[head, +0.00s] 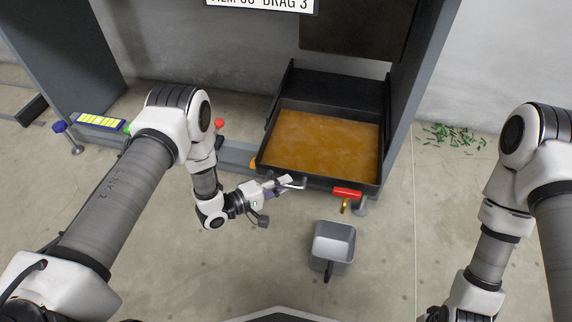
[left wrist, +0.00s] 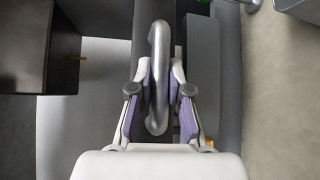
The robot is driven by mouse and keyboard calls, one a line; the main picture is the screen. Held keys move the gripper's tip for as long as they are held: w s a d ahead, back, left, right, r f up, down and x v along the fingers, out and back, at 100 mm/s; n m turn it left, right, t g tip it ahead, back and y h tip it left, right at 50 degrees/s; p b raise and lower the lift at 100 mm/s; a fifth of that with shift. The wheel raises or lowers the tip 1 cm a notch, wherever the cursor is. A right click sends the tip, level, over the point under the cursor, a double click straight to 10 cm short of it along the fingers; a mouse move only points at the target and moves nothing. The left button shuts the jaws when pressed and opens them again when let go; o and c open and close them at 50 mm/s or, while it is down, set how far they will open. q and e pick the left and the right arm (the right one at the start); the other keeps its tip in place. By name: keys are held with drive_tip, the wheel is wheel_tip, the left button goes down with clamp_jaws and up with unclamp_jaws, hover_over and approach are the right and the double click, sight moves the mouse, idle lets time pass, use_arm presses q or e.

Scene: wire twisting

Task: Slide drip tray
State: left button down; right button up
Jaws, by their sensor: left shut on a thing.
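The drip tray (head: 262,160) is a dark, open tray holding orange-brown liquid, and it sits in the lower part of the grey machine frame. It reaches out toward me, with a dark back section behind the liquid. My left gripper (head: 287,184) is at the tray's front edge, left of centre. It is shut on the tray's metal handle (head: 300,184). In the left wrist view the curved grey handle (left wrist: 158,40) passes between the purple-padded fingers (left wrist: 158,85). My right arm is at the right of the head view; its gripper is not clearly visible.
A red-handled valve (head: 347,192) with a brass spout is on the tray's front right. A grey bucket (head: 333,243) stands on the floor before it. Green scraps (head: 453,136) lie at right. A machine post (head: 420,75) rises right of the tray.

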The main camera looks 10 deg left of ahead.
use_arm(q)
drive_tip(key=shift+s+p, duration=0.35)
drive_tip(key=shift+s, duration=1)
use_arm(e)
drive_tip(key=shift+r, duration=0.7)
use_arm(q)
drive_tip(key=c, duration=1.1)
unclamp_jaws()
drive_tip(key=v, duration=1.2)
